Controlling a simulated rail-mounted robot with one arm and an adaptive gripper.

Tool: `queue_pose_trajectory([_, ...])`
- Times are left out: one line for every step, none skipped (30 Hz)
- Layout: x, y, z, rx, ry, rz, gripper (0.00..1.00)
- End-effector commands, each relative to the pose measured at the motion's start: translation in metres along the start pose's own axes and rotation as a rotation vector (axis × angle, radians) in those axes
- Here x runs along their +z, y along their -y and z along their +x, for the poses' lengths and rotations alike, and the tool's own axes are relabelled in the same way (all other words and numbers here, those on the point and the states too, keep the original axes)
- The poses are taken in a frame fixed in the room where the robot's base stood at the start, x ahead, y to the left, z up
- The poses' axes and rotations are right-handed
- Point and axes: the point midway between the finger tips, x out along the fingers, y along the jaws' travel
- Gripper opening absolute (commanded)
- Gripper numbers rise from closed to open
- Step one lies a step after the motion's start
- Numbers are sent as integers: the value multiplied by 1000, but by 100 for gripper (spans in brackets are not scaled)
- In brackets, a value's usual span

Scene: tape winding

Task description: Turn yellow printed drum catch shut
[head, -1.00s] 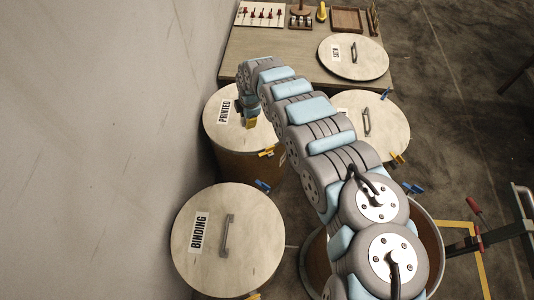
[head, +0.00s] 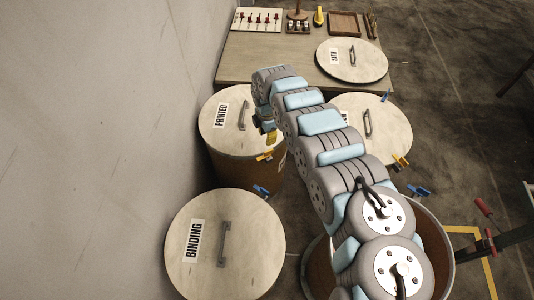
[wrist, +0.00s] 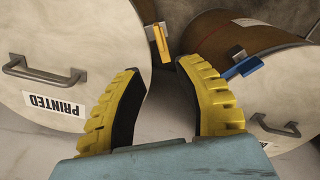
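The PRINTED drum (head: 232,170) stands left of my arm with its round pale lid (head: 222,116) on top. Its yellow catch (head: 264,157) sits on the side below the lid rim. In the wrist view the yellow catch (wrist: 160,43) shows at the lid's right edge, beyond my fingertips. My gripper (wrist: 165,75) is open, with its yellow-backed fingers spread apart and nothing between them. In the head view my gripper (head: 270,135) is just above the catch, at the right side of the lid, apart from it.
The BINDING drum lid (head: 205,245) is in front at the left. Another lidded drum with a blue catch (wrist: 242,68) stands close at the right in the wrist view. An open drum (head: 440,235) is under my arm. A table (head: 245,62) with tools and the SATIN lid is behind.

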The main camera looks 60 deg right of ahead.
Motion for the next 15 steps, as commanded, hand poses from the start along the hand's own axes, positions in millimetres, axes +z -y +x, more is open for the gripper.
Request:
queue_pose_trajectory([-1, 0, 11, 0, -3, 0, 35])
queue_pose_trajectory([-1, 0, 15, -1, -3, 1, 35])
queue_pose_trajectory([-1, 1, 20, -1, -3, 2, 35])
queue_pose_trajectory([-1, 1, 24, -1, -2, 2, 35])
queue_pose_trajectory([0, 1, 28, 0, -2, 2, 35])
queue_pose_trajectory([-1, 0, 33, 2, -2, 1, 35])
queue_pose_trajectory([-2, -1, 37, 2, -2, 1, 35])
queue_pose_trajectory([-2, -1, 40, 2, -2, 1, 35])
queue_pose_trajectory([-1, 0, 46, 1, -2, 1, 35])
queue_pose_trajectory([-1, 0, 50, 0, -2, 2, 35])
queue_pose_trajectory([-1, 1, 55, -2, -1, 3, 35])
queue_pose_trajectory([-1, 1, 63, -2, -2, 2, 35])
queue_pose_trajectory([-2, 1, 68, -2, -3, 1, 35])
queue_pose_trajectory([-2, 1, 72, -1, -3, 0, 35])
queue_pose_trajectory([-2, 0, 78, 0, -2, 1, 35])
